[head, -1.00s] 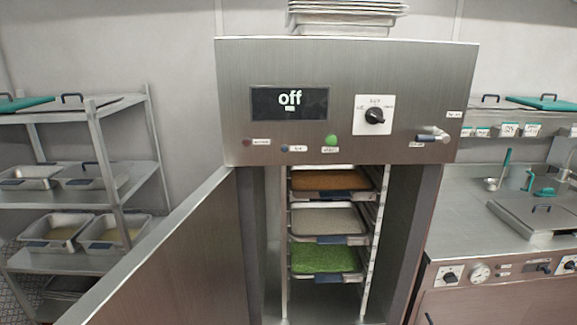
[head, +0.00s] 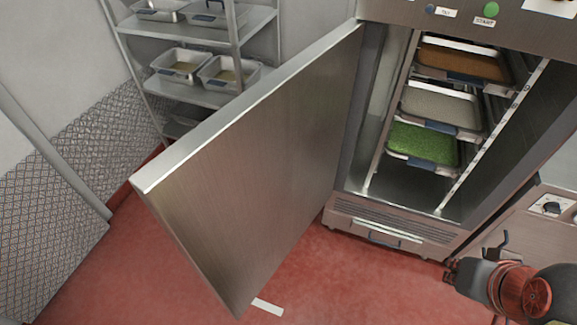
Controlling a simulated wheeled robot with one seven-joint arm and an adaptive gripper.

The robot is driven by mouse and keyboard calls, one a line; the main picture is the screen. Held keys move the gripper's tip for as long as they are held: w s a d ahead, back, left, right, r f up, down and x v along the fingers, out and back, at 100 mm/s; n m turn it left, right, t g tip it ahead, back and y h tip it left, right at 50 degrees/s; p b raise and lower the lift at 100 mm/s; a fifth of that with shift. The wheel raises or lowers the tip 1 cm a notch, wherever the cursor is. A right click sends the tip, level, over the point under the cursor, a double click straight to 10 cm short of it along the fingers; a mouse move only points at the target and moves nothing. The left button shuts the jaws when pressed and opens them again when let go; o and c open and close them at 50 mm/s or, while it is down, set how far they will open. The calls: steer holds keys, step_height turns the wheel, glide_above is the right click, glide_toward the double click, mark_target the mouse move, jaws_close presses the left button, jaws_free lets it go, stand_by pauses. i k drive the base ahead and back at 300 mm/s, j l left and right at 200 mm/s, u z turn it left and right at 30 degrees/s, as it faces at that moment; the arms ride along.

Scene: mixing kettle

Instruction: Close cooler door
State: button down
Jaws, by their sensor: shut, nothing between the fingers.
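The cooler door (head: 255,160) is a brushed steel panel, hinged on the left side of the cooler. It stands wide open, swung out to the left and toward me. The cooler (head: 395,225) has an open front, with trays of brown, whitish and green contents on its racks. My gripper (head: 452,273) is at the lower right, in front of the cooler's lower right corner. It is shut and empty, well apart from the door, which lies to its left. Much of my arm is cut off by the right edge.
A steel shelf rack (head: 205,95) with pans stands behind the door at the back left. A counter with a dial (head: 551,206) is right of the cooler. The red floor (head: 350,285) in front of the cooler is clear, except for a white strip (head: 267,307).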

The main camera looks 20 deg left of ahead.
mark_target(236, 193)
steer(key=k+j, duration=0.15)
steer(key=j, duration=0.3)
steer(key=k+j+z, duration=0.15)
steer(key=j, duration=0.25)
steer(key=k+j, duration=0.1)
steer(key=j, duration=0.35)
steer(key=k+j+z, duration=0.1)
steer(key=j, duration=0.3)
steer(key=k+j+z, duration=0.1)
steer(key=j, duration=0.3)
steer(key=k+j, duration=0.3)
steer(key=k+j+z, duration=0.15)
steer(key=j, duration=0.35)
steer(key=j+z, duration=0.1)
steer(key=j, duration=0.2)
